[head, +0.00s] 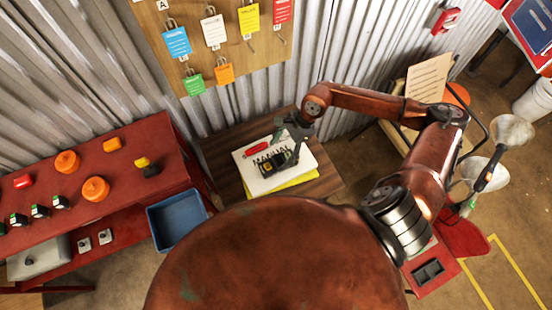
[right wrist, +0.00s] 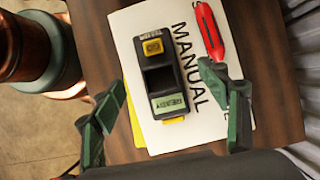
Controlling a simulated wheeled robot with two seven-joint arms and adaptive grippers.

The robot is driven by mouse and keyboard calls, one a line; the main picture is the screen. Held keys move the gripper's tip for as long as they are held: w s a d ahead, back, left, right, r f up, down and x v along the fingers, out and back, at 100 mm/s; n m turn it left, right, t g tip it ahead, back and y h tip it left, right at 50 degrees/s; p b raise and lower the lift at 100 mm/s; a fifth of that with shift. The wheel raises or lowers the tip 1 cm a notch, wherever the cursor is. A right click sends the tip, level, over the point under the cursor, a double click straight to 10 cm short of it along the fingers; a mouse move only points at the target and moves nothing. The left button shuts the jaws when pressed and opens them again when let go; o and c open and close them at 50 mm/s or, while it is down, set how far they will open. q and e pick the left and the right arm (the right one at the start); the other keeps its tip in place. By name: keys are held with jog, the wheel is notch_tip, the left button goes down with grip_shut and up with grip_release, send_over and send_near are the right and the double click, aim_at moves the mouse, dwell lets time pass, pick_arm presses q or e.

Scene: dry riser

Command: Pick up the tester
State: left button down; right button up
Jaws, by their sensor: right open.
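The tester (right wrist: 162,75), a black boxy device with a yellow button and a small pale-green display, lies on a white manual (right wrist: 212,125) in the right wrist view. In the head view the tester (head: 278,160) shows partly beneath my right gripper (head: 290,140). My right gripper is open; in the wrist view its green-padded fingers (right wrist: 165,90) stand apart on either side of the tester's lower part. I see no contact, and their exact height above it is unclear. My left gripper is not in view.
A red tool (right wrist: 210,30) lies on the manual close to the right finger. The manual rests over something yellow on a small wooden table (head: 220,150). A blue bin (head: 178,220) and a red bench (head: 90,185) stand left. A corrugated wall with a tag board (head: 150,20) is behind.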

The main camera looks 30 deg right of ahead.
aim_at(275, 164)
jog(key=shift+d+f+h, duration=0.3)
jog(key=shift+d+f, duration=0.05)
jog(key=shift+d, duration=0.1)
jog(key=shift+a+f, duration=0.1)
jog(key=shift+f, duration=0.3)
jog(key=x, duration=0.6)
jog(key=shift+s+a+f, duration=0.1)
jog(key=shift+s+a, duration=0.1)
jog(key=shift+a, duration=0.25)
jog(key=shift+c, duration=0.4)
jog(key=c, duration=1.4)
